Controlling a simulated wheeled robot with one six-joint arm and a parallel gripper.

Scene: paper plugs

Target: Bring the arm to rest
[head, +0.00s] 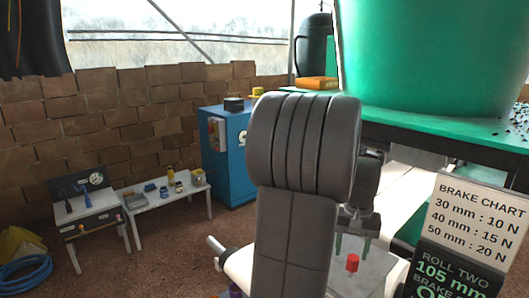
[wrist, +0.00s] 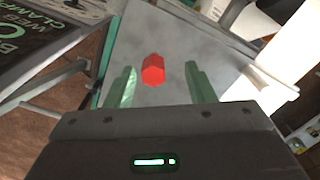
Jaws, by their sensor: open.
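My gripper (wrist: 160,88) shows in the wrist view with its two green fingers wide apart and nothing between them. In the head view, my grey arm stands large in the middle and hides much of the gripper; the green fingers (head: 352,246) show low beside it. A small red plug (wrist: 153,70) stands on a grey plate (wrist: 190,35), beyond the fingertips in the wrist view. The red plug also shows in the head view (head: 352,262), just below the fingers. I cannot tell the exact gap between fingers and plug.
A brake chart sign (head: 480,215) stands close at the right. A large green tub (head: 430,55) rests on a green table (head: 500,130) behind. A blue cabinet (head: 228,160) and a low white table (head: 150,205) with small items stand at the left. Brown floor between is open.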

